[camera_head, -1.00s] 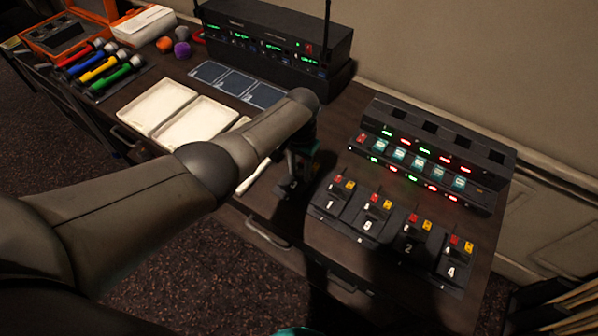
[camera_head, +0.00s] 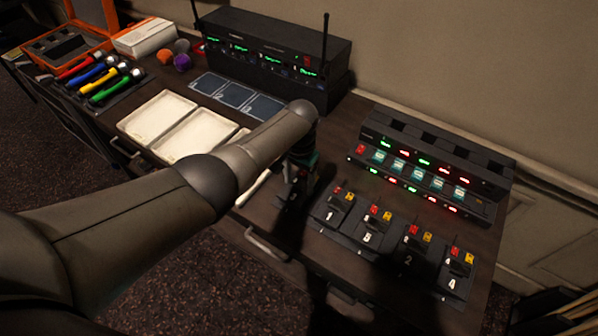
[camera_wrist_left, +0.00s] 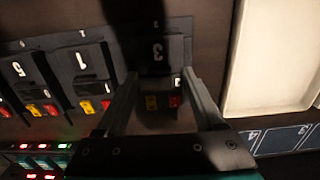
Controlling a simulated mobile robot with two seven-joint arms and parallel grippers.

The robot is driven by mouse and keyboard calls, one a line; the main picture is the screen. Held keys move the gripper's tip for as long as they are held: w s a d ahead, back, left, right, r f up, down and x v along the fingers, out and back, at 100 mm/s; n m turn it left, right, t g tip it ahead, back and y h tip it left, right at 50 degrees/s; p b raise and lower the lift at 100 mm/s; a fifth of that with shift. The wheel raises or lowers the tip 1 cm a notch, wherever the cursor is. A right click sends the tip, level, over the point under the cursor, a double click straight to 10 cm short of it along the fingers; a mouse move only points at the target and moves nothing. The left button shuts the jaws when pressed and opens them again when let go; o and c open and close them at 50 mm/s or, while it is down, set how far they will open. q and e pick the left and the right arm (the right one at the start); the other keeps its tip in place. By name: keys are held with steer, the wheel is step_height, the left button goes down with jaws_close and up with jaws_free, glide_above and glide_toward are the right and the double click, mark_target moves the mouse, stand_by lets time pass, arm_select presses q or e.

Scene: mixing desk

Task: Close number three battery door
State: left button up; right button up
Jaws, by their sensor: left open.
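The number three battery unit (camera_wrist_left: 158,50) is a black pack with a white 3, seen in the left wrist view beneath my left gripper. Its yellow and red blocks (camera_wrist_left: 162,102) show between the fingers. A dark shadow covers part of it, and I cannot tell how far its door stands open. My left gripper (camera_wrist_left: 161,82) is open, with one finger on each side of the unit's block end; contact is unclear. In the head view my left gripper (camera_head: 293,192) hangs left of the number 1 unit and hides number three. My right gripper is not in view.
Units 1 (camera_head: 331,215), 5 (camera_head: 367,238), 2 (camera_head: 408,260) and 4 (camera_head: 451,283) stand in a row to the right. Behind them is a lit black rack (camera_head: 430,170). White trays (camera_head: 195,137) and a black receiver (camera_head: 275,55) with antennas lie left and behind.

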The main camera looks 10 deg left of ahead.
mark_target(299, 188)
arm_select(q)
step_height(299, 188, up, 15)
steer(key=p, duration=0.4)
steer(key=shift+w+p, duration=0.2)
steer(key=shift+p, duration=0.15)
steer(key=shift+d, duration=0.1)
